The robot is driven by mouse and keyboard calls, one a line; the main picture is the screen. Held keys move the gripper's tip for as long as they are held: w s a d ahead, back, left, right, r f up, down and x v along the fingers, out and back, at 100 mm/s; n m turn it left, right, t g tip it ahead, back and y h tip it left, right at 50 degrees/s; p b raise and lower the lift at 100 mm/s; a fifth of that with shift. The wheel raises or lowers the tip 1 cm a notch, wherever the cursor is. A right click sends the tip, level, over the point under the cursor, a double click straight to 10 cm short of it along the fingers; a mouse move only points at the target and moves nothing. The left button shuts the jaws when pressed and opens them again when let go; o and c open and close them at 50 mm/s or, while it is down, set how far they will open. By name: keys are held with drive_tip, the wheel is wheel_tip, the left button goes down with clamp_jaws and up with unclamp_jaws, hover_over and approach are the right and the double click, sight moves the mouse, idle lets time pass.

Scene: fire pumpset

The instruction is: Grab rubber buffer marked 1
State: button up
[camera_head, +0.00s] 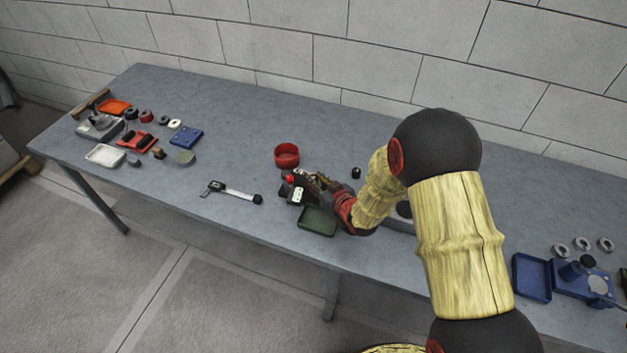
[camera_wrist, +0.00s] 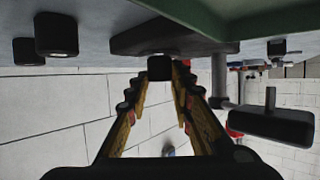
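My gripper (camera_head: 322,183) is low over the middle of the table, among small dark parts beside a green tray (camera_head: 318,221). In the wrist view, the two fingers of my gripper (camera_wrist: 161,72) stand apart and converge on a small dark block (camera_wrist: 160,68), which could be a rubber buffer. The block lies between the fingertips in the picture; whether they press on it is unclear. Two similar dark cylinders (camera_wrist: 56,36) stand at the left of the wrist view. No mark 1 is legible on any of them. A small black cylinder (camera_head: 356,173) stands right of my gripper in the head view.
A red round container (camera_head: 287,155) stands behind my gripper. A caliper-like tool (camera_head: 232,192) lies to the left. Trays and small parts, including a blue block (camera_head: 186,137), crowd the left end. A blue tray (camera_head: 531,278) and rings are at right.

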drive_tip(key=c, duration=0.4)
